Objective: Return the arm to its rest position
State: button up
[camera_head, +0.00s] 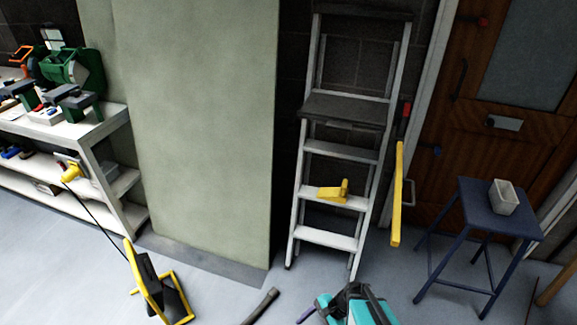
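Whether the gripper is open, shut or holding something is not shown. The arm's rest position is not marked by anything visible.
A stepladder (330,239) stands at centre, with a yellow object (334,191) on a step. A yellow bar (397,195) is beside it. A blue stool (484,212) bears a pale cup (503,198). Shelving (108,133) is left.

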jog(key=s+d+f+n+g+h, duration=0.1)
jog(key=s+d+n+g+h, duration=0.2)
jog(key=s+d+n+h, duration=0.3)
jog(key=s+d+n, duration=0.4)
jog(key=s+n, duration=0.1)
jog(key=n, duration=0.2)
jog(key=shift+f+h, duration=0.3)
jog(key=shift+f, duration=0.1)
